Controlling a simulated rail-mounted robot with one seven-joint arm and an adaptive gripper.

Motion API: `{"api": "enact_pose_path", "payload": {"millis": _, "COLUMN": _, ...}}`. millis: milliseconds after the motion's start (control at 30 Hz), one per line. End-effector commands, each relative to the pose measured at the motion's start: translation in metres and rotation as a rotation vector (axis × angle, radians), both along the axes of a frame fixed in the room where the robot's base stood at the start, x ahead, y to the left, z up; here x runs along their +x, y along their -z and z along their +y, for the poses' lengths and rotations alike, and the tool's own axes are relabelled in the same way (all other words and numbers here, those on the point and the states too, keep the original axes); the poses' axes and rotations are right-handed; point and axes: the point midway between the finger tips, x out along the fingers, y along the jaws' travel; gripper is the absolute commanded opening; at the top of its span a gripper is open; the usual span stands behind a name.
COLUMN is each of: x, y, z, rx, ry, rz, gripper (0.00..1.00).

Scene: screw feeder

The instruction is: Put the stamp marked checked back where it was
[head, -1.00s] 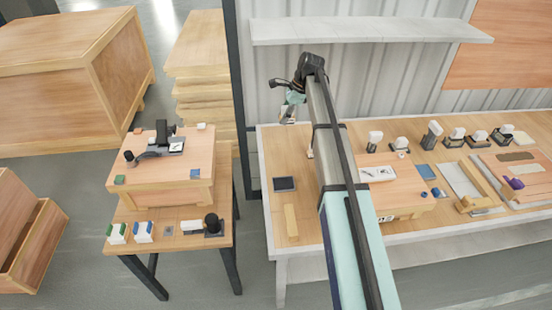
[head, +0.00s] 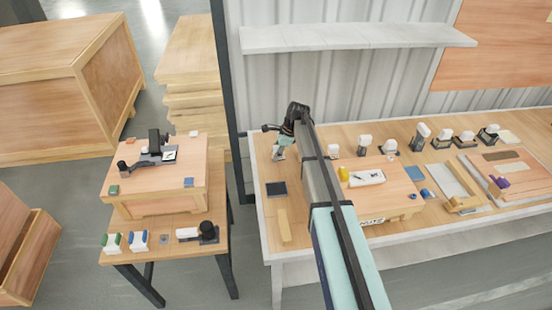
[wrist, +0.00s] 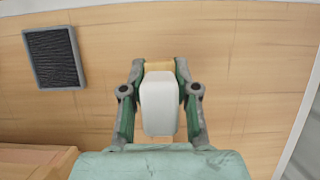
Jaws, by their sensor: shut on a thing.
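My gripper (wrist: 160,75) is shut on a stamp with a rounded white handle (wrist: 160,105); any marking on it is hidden. A tan piece shows just beyond the handle between the fingertips, and I cannot tell whether it belongs to the stamp. In the head view my gripper (head: 279,154) hangs low over the left part of the long workbench, behind a dark framed pad (head: 276,188). In the wrist view the pad (wrist: 54,58) lies at upper left, apart from the stamp. I cannot tell whether the stamp touches the bench.
Several white-handled stamps stand in a row along the bench, one of them here (head: 421,137). My arm crosses in front of the wooden box (head: 395,190) carrying a white case (head: 367,177). A wooden strip (head: 284,225) lies before the pad. A shelf (head: 360,37) hangs above.

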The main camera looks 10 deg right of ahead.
Motion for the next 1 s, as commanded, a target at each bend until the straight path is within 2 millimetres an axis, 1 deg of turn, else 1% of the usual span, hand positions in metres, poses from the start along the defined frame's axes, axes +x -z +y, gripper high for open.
{"api": "enact_pose_path", "payload": {"millis": 100, "x": 0.0, "y": 0.017, "z": 0.0, "rx": 0.0, "ry": 0.0, "rz": 0.003, "gripper": 0.07}}
{"api": "enact_pose_path", "payload": {"millis": 200, "x": 0.0, "y": 0.027, "z": 0.0, "rx": 0.0, "ry": 0.001, "rz": 0.001, "gripper": 0.07}}
{"api": "enact_pose_path", "payload": {"millis": 567, "x": 0.0, "y": 0.03, "z": 0.0, "rx": 0.0, "ry": 0.001, "rz": 0.001, "gripper": 0.07}}
{"api": "enact_pose_path", "payload": {"millis": 600, "x": 0.0, "y": 0.031, "z": 0.0, "rx": 0.0, "ry": 0.001, "rz": 0.001, "gripper": 0.33}}
{"api": "enact_pose_path", "payload": {"millis": 667, "x": 0.0, "y": 0.031, "z": 0.0, "rx": 0.0, "ry": 0.001, "rz": 0.0, "gripper": 0.55}}
{"api": "enact_pose_path", "payload": {"millis": 1000, "x": 0.0, "y": 0.029, "z": 0.0, "rx": 0.0, "ry": 0.001, "rz": 0.0, "gripper": 0.55}}
